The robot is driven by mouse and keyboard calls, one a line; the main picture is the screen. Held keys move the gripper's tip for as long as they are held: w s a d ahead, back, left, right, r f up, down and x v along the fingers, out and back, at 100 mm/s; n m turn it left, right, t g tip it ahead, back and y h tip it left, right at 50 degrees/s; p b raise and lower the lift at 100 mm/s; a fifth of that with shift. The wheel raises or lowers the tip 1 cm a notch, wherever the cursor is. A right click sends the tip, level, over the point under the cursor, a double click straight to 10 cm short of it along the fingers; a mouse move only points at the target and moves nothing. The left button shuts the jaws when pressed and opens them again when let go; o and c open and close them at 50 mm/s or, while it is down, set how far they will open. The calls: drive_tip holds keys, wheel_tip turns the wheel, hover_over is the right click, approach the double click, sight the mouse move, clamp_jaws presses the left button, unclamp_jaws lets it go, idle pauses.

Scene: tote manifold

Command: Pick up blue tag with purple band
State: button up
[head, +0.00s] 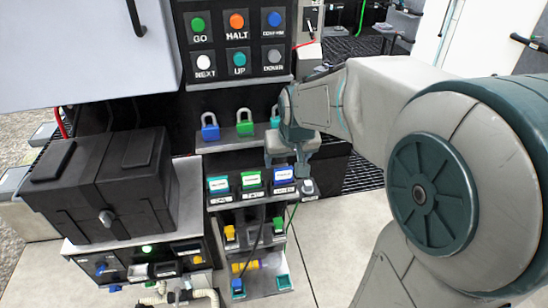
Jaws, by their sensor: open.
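A blue tag (284,178) with a purplish tone and a pale label stands in the right slot of a dark shelf, its finer band too small to make out. A green tag (251,181) and a teal tag (219,186) stand to its left in the same row. My gripper (287,163) is open and points down just above and in front of the blue tag. Its fingers are partly hidden by the hand, and I cannot tell whether they touch the tag. No object shows between them.
Blue (210,130), green (245,127) and teal padlocks stand on the ledge above, the teal one partly behind my arm. A grey piece (308,187) sits right of the tags. A black case (105,185) stands at left; floor lies open at lower right.

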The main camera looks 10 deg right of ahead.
sight(283, 168)
drive_tip(key=shift+p+x, duration=0.5)
drive_tip(key=shift+x, duration=3.15)
drive_tip(key=shift+a, duration=0.1)
drive_tip(key=shift+r, duration=0.1)
drive_tip(key=c, duration=1)
drive_tip(key=shift+c, duration=0.2)
drive_tip(key=shift+w+r, duration=0.1)
drive_tip(key=shift+r, duration=0.4)
drive_tip(key=r, duration=0.3)
drive_tip(key=shift+s+d+r+b, duration=0.25)
drive_tip(key=shift+s+d+b, duration=0.05)
drive_tip(key=shift+s+b, duration=0.1)
drive_tip(key=s+d+r+b, duration=0.1)
drive_tip(key=s+d+r, duration=0.5)
drive_tip(key=s, duration=0.2)
drive_tip(key=shift+s+d+r, duration=0.2)
drive_tip(key=shift+s+r, duration=0.05)
drive_tip(key=shift+s, duration=0.1)
